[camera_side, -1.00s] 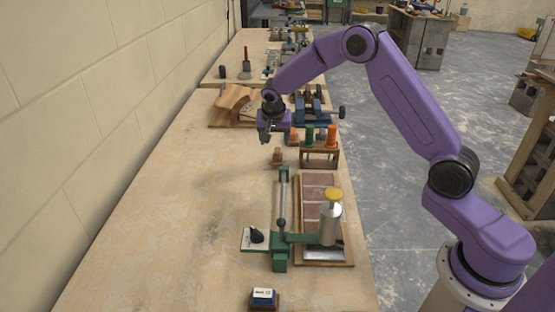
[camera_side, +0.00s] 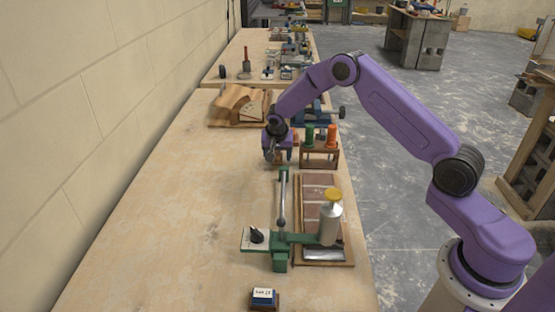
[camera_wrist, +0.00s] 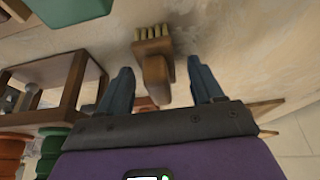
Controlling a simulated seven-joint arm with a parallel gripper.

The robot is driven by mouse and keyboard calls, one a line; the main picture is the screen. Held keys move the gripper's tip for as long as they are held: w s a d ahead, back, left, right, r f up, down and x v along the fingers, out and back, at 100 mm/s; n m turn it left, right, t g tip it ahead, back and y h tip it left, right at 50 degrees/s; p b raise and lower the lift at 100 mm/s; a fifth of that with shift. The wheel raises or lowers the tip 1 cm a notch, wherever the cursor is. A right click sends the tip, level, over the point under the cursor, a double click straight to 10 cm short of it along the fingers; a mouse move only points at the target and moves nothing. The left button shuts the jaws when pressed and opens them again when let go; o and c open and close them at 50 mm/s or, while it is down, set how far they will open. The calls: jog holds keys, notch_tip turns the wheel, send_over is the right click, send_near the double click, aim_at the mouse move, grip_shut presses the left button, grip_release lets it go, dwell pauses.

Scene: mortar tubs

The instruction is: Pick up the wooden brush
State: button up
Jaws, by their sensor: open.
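The wooden brush shows in the wrist view (camera_wrist: 155,50), with a brown handle and a row of pale bristles at its far end. My gripper (camera_wrist: 160,66) is open, with one blue-grey finger on each side of the brush handle. Gaps show between the handle and both fingers. In the side view my gripper (camera_side: 272,155) is low over the bench at the brush's place and hides most of the brush.
A wooden rack (camera_side: 320,158) with green and orange-handled items stands close to the right of my gripper. A green clamp-like fixture (camera_side: 281,255) and a tray of bricks (camera_side: 311,190) lie nearer the camera. The bench's left side is clear.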

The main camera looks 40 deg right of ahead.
jog(key=c, duration=1.1)
jog(key=shift+c, duration=0.2)
jog(key=shift+r, duration=0.1)
jog(key=shift+r, duration=0.55)
jog(key=shift+s+a+r, duration=0.25)
jog(key=shift+s+r, duration=1.7)
jog(key=shift+s, duration=0.4)
jog(key=shift+s+a+r, duration=0.25)
jog(key=shift+s+r, duration=1.7)
jog(key=shift+s, duration=0.35)
jog(key=shift+s+a+r, duration=0.25)
jog(key=shift+s+r, duration=1.7)
jog(key=shift+s, duration=0.4)
